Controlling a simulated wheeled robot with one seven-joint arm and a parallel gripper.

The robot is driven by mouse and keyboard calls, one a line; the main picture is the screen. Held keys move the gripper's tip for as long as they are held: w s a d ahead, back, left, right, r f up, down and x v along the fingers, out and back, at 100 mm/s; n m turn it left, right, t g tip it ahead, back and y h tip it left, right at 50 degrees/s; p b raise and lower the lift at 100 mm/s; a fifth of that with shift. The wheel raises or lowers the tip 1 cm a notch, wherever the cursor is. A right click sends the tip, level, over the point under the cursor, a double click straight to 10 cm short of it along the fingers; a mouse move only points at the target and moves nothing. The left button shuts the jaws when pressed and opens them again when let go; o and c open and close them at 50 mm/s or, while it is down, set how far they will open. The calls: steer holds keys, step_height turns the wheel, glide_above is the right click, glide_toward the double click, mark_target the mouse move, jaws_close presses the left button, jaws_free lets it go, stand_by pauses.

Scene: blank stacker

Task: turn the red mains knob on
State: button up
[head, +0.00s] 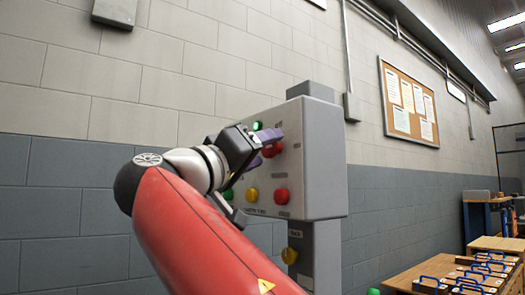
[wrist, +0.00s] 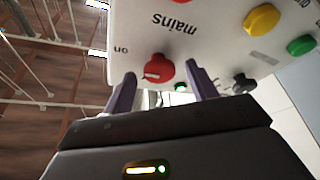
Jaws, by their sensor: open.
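The red mains knob (wrist: 156,68) is on the face of a light grey control box (wrist: 215,38). A pale mark shows on its lower left. The word "mains" is upside down above it, and "on" is to its left. My gripper (wrist: 160,74) is open, with one purple finger on each side of the knob. I cannot tell whether either finger touches it. In the head view, my gripper (head: 263,147) reaches the front of the box (head: 323,170) from the left, and the red knob (head: 273,149) shows by its fingers.
A yellow button (wrist: 262,19), a green button (wrist: 301,45), a black knob (wrist: 242,83) and a small green lamp (wrist: 181,87) are nearby on the panel. Another red button (head: 281,196) sits below. A wooden table (head: 405,283) with blue-handled items stands at the right.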

steer(key=v, duration=0.7)
stand_by(0.4)
